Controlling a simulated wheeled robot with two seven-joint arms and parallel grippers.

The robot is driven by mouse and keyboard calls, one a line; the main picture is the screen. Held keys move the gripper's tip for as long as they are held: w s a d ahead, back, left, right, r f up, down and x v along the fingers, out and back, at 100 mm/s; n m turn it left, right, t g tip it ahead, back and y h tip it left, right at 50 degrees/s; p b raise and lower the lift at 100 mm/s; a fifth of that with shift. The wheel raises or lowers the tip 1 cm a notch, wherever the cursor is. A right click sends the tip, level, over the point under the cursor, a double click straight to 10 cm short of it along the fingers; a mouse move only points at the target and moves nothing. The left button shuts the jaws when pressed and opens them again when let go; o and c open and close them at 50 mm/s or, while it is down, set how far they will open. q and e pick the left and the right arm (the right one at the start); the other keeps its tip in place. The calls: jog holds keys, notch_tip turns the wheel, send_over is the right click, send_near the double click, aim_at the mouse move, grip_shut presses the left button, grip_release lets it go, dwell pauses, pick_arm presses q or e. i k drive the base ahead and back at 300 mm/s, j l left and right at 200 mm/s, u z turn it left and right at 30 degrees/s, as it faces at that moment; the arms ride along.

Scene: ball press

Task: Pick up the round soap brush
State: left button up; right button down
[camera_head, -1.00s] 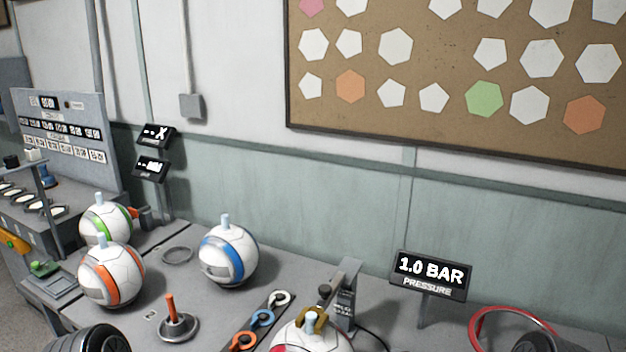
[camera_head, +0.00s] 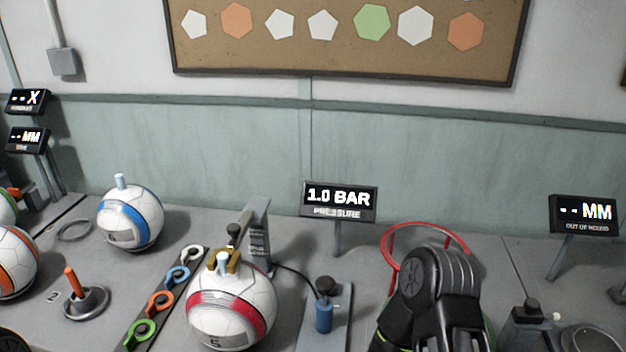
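I cannot clearly make out a round soap brush. A round metal piece with an upright orange handle (camera_head: 80,295) stands on the table at the left; I cannot tell whether it is the brush. A small blue cylinder with a black top (camera_head: 324,312) stands right of the red-striped ball. My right gripper (camera_head: 462,343) is at the lower right, in front of a red hoop (camera_head: 425,230). Its fingertips are cut off by the bottom edge, so its opening is unclear. Only a dark edge of my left arm shows at the bottom left corner.
Balls with a red stripe (camera_head: 232,305), a blue stripe (camera_head: 130,218) and an orange stripe (camera_head: 14,262) stand on the table. A strip of coloured rings (camera_head: 162,300) lies between. Signs read 1.0 BAR (camera_head: 338,202) and MM (camera_head: 583,214). A dark device (camera_head: 530,325) stands far right.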

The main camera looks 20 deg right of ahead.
aim_at(72, 275)
jog(key=i+j+u, duration=0.15)
jog(key=j+u, duration=0.15)
jog(key=i+j+u, duration=0.35)
jog(key=j+z, duration=0.1)
jog(key=z, duration=0.85)
jog(key=k+z, duration=0.1)
jog(key=z, duration=0.4)
jog(key=j+z, duration=0.35)
jog(key=k+j+z, duration=0.15)
jog(key=j+z, duration=0.2)
jog(key=k+j+z, duration=0.15)
jog(key=j+z, duration=0.2)
jog(key=k+j+z, duration=0.15)
jog(key=j+z, duration=0.2)
jog(key=k+j+z, duration=0.2)
jog(key=z, duration=0.15)
jog(key=k+j+z, duration=0.15)
jog(key=k+j, duration=0.85)
jog(key=k, duration=0.15)
